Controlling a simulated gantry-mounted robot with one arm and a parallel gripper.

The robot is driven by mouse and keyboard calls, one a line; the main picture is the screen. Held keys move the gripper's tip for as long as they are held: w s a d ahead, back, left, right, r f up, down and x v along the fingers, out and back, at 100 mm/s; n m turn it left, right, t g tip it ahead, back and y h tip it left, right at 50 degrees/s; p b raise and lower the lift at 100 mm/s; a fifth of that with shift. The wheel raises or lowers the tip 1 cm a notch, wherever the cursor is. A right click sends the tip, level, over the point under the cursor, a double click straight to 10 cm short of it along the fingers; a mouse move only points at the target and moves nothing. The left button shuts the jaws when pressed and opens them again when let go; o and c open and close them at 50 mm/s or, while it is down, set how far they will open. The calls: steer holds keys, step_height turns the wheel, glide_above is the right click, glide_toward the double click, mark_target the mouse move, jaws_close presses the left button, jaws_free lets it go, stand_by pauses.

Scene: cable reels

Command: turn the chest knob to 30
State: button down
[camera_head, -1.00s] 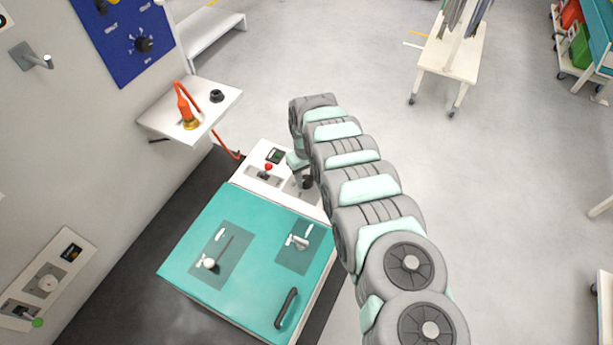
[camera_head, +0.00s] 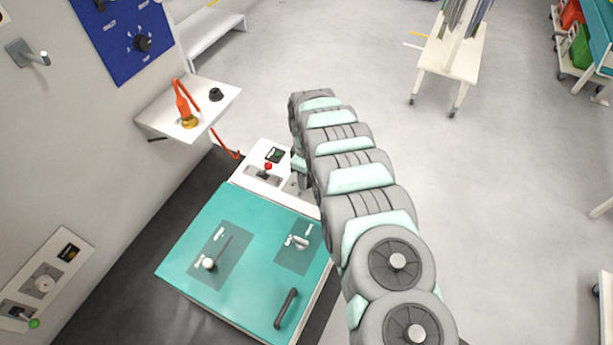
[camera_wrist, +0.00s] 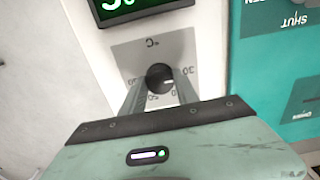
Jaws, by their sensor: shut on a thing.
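The chest (camera_head: 225,270) has a teal lid and a white control panel at its far end in the head view. Its black round knob (camera_wrist: 159,75) sits on a grey dial plate (camera_wrist: 176,44) marked °C in the wrist view. The knob's white mark points toward the right, near the 30 printed on that side. My gripper (camera_wrist: 162,85) is shut on the knob, one finger on each side. The fingers cover part of the scale. In the head view my arm hides the knob and most of the gripper.
A green-lit display (camera_wrist: 140,8) is cut off at the top of the wrist view; its digits are only partly visible. A red-topped control (camera_head: 268,167) stands on the panel. A wall shelf (camera_head: 215,112) holds an orange tool. Open floor lies to the right.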

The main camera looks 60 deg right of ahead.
stand_by(0.3)
steer(key=c, duration=0.9)
jaws_free()
steer(key=shift+r, duration=0.1)
step_height(320, 180, up, 11)
steer(key=shift+f, duration=0.2)
